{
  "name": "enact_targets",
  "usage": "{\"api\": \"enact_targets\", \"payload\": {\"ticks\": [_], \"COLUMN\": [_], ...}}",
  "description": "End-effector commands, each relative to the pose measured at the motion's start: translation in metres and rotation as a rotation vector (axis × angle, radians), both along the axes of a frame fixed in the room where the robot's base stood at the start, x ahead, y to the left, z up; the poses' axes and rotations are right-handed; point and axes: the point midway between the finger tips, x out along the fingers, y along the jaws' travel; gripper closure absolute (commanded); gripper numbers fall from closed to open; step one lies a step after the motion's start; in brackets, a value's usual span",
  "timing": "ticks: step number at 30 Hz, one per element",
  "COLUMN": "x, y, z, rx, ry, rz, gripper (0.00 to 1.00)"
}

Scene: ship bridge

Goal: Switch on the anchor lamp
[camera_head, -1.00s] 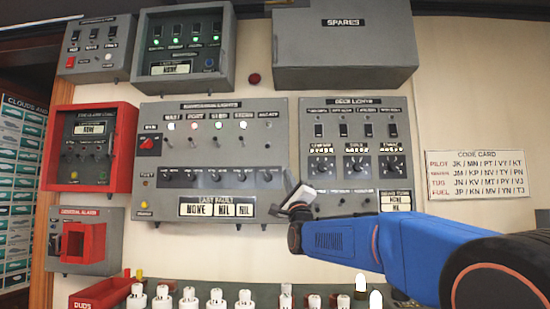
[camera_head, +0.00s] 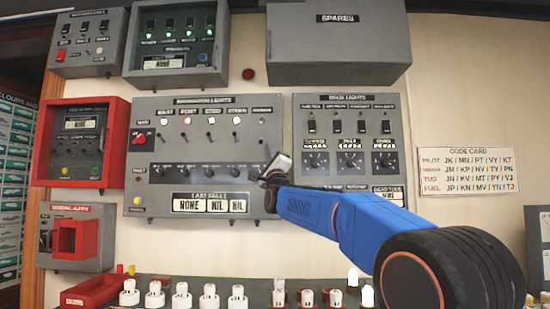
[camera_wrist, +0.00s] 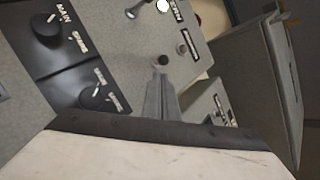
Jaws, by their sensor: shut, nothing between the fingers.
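The grey navigation lights panel (camera_head: 200,190) is on the wall. Its top row has several lit lamps, white, red and green. The anchor lamp (camera_head: 261,121), at the row's right end, looks dark; it also shows unlit in the wrist view (camera_wrist: 182,48). My gripper (camera_head: 270,158) is shut and empty, close in front of the panel's lower right. In the wrist view its fingertips (camera_wrist: 162,84) are just beside the dark end of the anchor toggle (camera_wrist: 161,60). Contact cannot be told. The stern toggle (camera_wrist: 135,11) is further up. The anchor toggle's position is unclear.
Black main/spare selector knobs (camera_wrist: 96,97) sit left of the fingers in the wrist view. The deck lights panel (camera_head: 348,110) is close on the right. A grey spares box (camera_head: 337,45) juts out above. Several white bulbs (camera_head: 182,300) stand along the bottom.

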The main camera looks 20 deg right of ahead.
Motion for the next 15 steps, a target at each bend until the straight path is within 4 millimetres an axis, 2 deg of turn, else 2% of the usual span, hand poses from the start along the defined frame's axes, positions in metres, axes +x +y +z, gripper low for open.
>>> {"api": "enact_targets", "payload": {"ticks": [15], "x": [-0.0009], "y": [0.0056], "z": [0.0031], "rx": [0.000], "ry": [0.001], "rz": [0.000], "gripper": [1.00]}}
